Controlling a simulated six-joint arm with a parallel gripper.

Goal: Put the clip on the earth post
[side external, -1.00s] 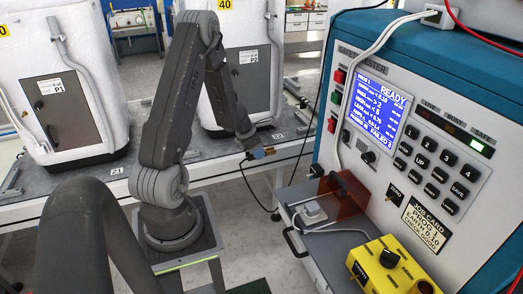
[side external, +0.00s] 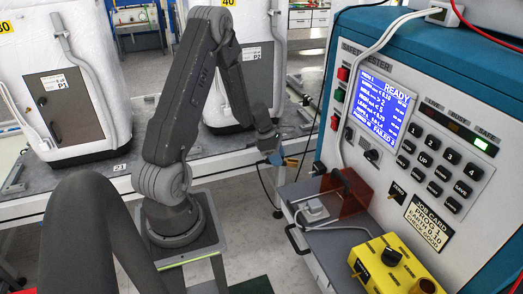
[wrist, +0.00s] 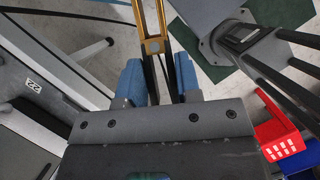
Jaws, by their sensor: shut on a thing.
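My gripper (side external: 279,160), with blue fingers, hangs in the open space between the bench and the tester. It is shut on a brass-coloured and black clip (side external: 291,162), which sticks out past the fingertips. In the wrist view the clip (wrist: 152,45) stands between the two blue fingers of my gripper (wrist: 158,80), its jaws pointing away from me. A thin black lead hangs from the clip in the side view. I cannot make out the earth post for certain in either view.
The teal tester (side external: 462,60) with its lit screen stands at the right. Its grey shelf (side external: 325,245) carries a brown hinged cover (side external: 347,195) and a yellow box (side external: 395,268). White units marked P1 (side external: 45,45) and P2 stand on the bench. Red (wrist: 277,135) and blue bins lie lower right in the wrist view.

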